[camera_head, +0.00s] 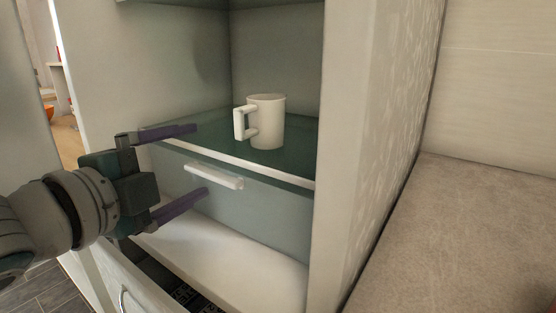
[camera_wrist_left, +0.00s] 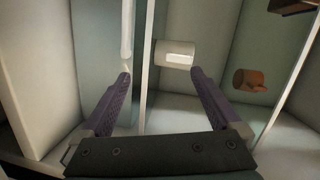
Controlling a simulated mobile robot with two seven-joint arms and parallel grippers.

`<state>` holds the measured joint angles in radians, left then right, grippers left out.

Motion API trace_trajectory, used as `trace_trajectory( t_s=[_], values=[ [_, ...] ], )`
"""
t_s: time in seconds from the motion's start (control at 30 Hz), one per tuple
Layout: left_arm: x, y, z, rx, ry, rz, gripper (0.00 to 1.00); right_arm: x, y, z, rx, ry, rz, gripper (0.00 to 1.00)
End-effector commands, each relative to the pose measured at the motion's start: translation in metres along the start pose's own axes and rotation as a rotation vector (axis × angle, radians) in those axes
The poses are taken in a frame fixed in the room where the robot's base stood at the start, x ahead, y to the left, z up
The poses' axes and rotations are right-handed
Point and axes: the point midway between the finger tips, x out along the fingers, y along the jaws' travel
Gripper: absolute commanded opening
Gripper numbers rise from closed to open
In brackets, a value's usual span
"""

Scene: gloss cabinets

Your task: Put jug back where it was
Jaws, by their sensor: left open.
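The white jug (camera_head: 267,122) stands upright on a dark glass shelf (camera_head: 205,140) inside the open cabinet, its handle facing left. In the left wrist view, which is turned sideways, the pale jug (camera_wrist_left: 175,54) shows beyond the fingertips. My left gripper (camera_head: 201,158) is open and empty at the left of the shelf. Its purple fingers are one above the other, the upper near shelf height and the lower beneath the shelf's front edge. The fingers (camera_wrist_left: 161,73) are spread apart in the wrist view, with clear space between them and the jug. My right gripper is not in view.
A white bar handle (camera_head: 214,175) sits just below the shelf's front edge. The cabinet's right side wall (camera_head: 345,130) stands close to the jug's right. A grey countertop (camera_head: 460,230) lies further right. A brown cup (camera_wrist_left: 249,80) shows in the wrist view.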

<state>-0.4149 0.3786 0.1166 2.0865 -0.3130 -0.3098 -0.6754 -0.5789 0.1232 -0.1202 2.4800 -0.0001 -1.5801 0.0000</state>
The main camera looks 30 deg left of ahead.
Motion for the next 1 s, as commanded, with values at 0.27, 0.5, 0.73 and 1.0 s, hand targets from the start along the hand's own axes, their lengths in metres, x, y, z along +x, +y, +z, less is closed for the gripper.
trace_trajectory(
  t_s=[0.27,0.5,0.73,1.0],
  values=[
    [-0.088,0.121,-0.027,-0.717,-0.423,0.549,0.97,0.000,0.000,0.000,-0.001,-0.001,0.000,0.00],
    [-0.175,0.165,-0.065,-0.992,-0.720,0.872,0.97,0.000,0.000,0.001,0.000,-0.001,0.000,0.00],
    [-0.188,0.169,-0.069,-1.018,-0.769,0.916,0.97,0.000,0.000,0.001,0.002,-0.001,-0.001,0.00],
    [-0.189,0.157,-0.071,-1.015,-0.767,0.914,0.97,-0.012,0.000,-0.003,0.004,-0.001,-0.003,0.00]
  ],
)
